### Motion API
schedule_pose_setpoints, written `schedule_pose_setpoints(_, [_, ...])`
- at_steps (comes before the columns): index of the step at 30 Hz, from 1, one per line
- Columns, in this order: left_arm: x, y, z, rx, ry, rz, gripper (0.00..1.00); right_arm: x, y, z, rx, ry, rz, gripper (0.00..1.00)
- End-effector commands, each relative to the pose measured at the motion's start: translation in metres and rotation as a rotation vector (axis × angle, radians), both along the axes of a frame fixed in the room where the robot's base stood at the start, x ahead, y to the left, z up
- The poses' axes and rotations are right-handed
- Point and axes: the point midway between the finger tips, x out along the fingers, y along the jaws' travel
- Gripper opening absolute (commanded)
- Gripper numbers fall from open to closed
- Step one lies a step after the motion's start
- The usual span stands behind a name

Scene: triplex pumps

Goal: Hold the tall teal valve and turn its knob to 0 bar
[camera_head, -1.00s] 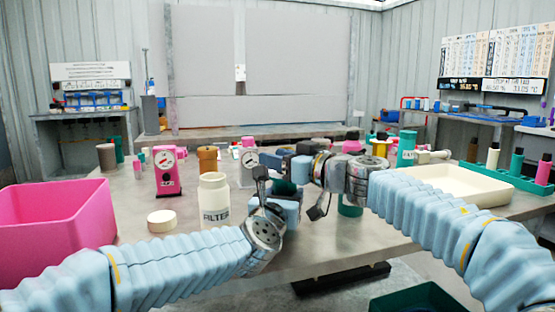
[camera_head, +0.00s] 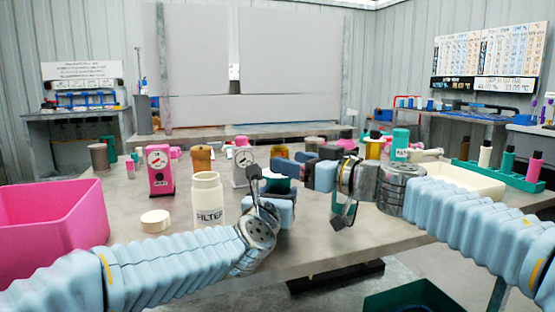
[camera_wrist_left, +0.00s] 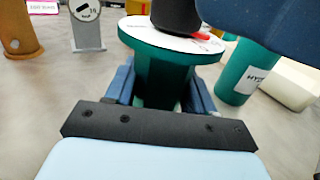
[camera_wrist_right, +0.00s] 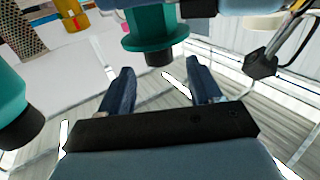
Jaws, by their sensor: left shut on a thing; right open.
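The tall teal valve (camera_wrist_left: 163,78) stands between the fingers of my left gripper (camera_wrist_left: 163,92), which is shut on its body. In the left wrist view, its round white dial with a red pointer and black knob (camera_wrist_left: 176,14) is on top. The dial reading cannot be made out. In the head view, the valve (camera_head: 279,187) is mostly hidden by my grippers. My right gripper (camera_head: 284,163) is open near the valve's top. In the right wrist view, the knob (camera_wrist_right: 159,57) lies beyond its open fingers (camera_wrist_right: 157,88), with nothing held between them.
A white FILTER bottle (camera_head: 208,200), its cap (camera_head: 156,221) and a pink gauge (camera_head: 160,170) stand left of my grippers. A pink bin (camera_head: 50,215) is at far left. A cream tray (camera_head: 455,178) and a teal rack (camera_head: 500,176) are at right.

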Motion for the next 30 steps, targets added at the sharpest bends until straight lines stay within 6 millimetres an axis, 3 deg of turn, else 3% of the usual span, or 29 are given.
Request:
schedule_pose_setpoints(3, [0.000,0.000,0.000,0.000,0.001,0.000,0.07,-0.017,-0.020,0.001,0.001,-0.001,-0.002,0.63])
schedule_pose_setpoints(9, [0.000,0.000,0.000,0.000,0.001,0.000,0.07,-0.034,-0.037,0.000,0.000,0.000,0.000,0.63])
schedule_pose_setpoints(22, [0.000,0.000,0.000,0.000,0.000,0.000,0.07,-0.036,-0.041,-0.001,0.001,0.001,-0.001,0.63])
schedule_pose_setpoints(30, [0.000,0.000,0.000,0.000,0.000,0.000,0.07,-0.046,-0.059,-0.005,0.010,0.006,-0.006,0.63])
